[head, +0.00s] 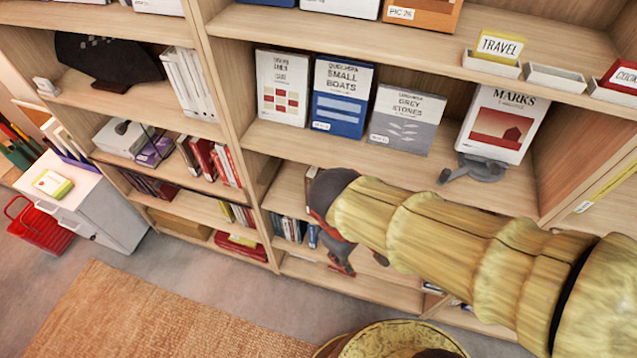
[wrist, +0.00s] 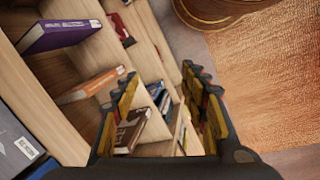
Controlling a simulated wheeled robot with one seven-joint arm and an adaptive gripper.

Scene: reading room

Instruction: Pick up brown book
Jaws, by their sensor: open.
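A brown book (wrist: 131,131) with pale marks on its cover shows in the wrist view, on a shelf just right of the left finger. The left finger stands close to it in the picture; I cannot tell whether they touch. My gripper (wrist: 160,76) is open, its two fingers spread wide, with nothing held between them. In the head view my gripper (head: 341,262) reaches down to a lower shelf of the bookcase.
An orange book (wrist: 92,86) and a purple book (wrist: 62,36) lie on shelves left of the fingers. Several blue and green books (wrist: 160,98) stand beyond. Shelf boards are close around the gripper. A woven rug (head: 165,315) covers open floor at lower left.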

